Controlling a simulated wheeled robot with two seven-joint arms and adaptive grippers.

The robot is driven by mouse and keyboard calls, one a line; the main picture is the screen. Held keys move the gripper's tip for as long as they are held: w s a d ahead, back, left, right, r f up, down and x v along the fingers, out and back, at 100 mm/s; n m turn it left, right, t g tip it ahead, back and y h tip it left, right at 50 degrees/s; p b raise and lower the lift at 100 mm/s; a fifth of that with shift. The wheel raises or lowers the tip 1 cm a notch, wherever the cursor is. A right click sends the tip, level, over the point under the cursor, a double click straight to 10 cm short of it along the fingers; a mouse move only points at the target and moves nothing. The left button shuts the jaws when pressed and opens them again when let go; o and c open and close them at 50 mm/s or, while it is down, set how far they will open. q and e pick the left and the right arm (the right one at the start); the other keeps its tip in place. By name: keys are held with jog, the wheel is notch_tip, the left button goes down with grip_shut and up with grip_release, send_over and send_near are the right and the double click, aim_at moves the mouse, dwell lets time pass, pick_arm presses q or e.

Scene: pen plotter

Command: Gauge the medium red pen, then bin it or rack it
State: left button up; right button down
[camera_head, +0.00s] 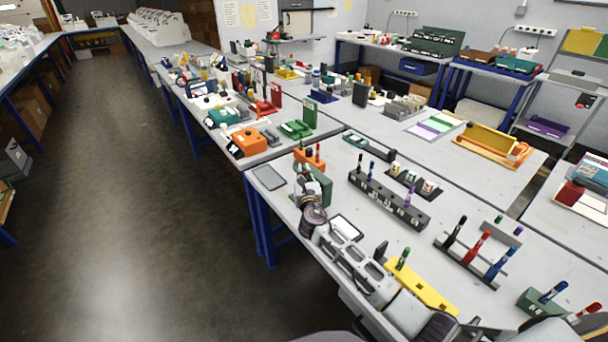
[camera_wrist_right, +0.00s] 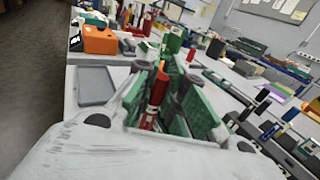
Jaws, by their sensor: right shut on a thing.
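My right gripper (camera_head: 314,184) is low over the near table, by the grey tray. In the wrist view its green-padded fingers (camera_wrist_right: 172,105) are shut on a red pen (camera_wrist_right: 158,90), which stands nearly upright between them. I cannot tell which object is the gauge or the bin. My left gripper is not in view.
A flat grey tray (camera_head: 268,178) lies at the table's left edge. A framed white pad (camera_head: 346,228) and a yellow holder (camera_head: 420,286) with a green pen are near my right arm. Another rack with black, red and blue pens (camera_head: 502,262) stands to the right.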

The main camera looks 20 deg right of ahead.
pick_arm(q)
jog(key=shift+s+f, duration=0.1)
pick_arm(e)
jog(key=shift+f, duration=0.15)
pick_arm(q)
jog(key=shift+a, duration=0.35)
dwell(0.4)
